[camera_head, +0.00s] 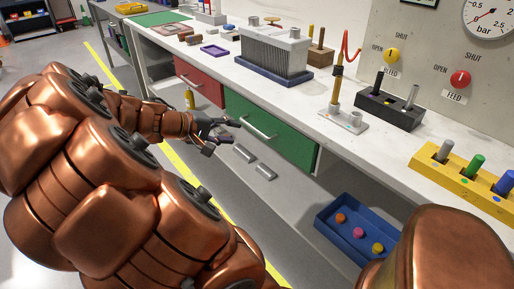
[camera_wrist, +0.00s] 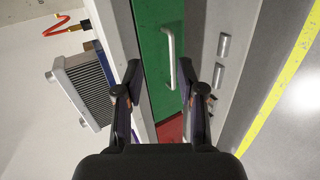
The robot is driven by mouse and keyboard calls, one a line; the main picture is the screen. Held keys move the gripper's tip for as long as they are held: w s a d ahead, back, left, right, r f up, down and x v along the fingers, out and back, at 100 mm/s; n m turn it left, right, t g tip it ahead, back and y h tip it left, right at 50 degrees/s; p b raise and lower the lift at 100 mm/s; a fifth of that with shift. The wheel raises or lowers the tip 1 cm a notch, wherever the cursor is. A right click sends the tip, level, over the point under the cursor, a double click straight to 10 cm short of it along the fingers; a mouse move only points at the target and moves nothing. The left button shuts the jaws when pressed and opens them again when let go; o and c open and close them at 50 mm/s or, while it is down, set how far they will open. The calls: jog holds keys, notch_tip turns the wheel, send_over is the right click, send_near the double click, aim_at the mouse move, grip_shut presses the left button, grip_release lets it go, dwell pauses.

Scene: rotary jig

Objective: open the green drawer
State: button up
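The green drawer (camera_head: 290,143) is set in the front of the white workbench, and its front looks flush with the bench. It also shows in the wrist view (camera_wrist: 151,50). Its pale bar handle (camera_head: 258,129) runs along the front; in the wrist view the handle (camera_wrist: 171,52) lies ahead of the gap between my fingers, nearer the right finger. My gripper (camera_head: 232,131) is open and empty, just in front of the drawer's left part. In the wrist view my fingers (camera_wrist: 160,72) are spread wide. I cannot tell whether either touches the handle.
A red drawer (camera_head: 200,80) is left of the green one. A blue bin (camera_head: 350,232) holds small coloured pieces below right. A finned grey block (camera_head: 272,50) stands on the benchtop. Floor with a yellow line (camera_head: 180,165) is clear.

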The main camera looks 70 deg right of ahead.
aim_at(256, 131)
jog(key=w+d+f+n+g+h+b, duration=0.1)
jog(key=w+d+f+h+b, duration=0.15)
jog(key=d+f+b, duration=0.75)
jog(key=shift+h, duration=0.45)
jog(key=shift+r+b+x, duration=0.1)
jog(key=shift+b+x, duration=0.15)
jog(key=shift+x, duration=1.95)
jog(key=shift+r+b+x, duration=0.15)
jog(key=shift+b+x, duration=0.1)
jog(key=shift+x, duration=2)
jog(key=shift+w+d, duration=0.15)
grip_shut()
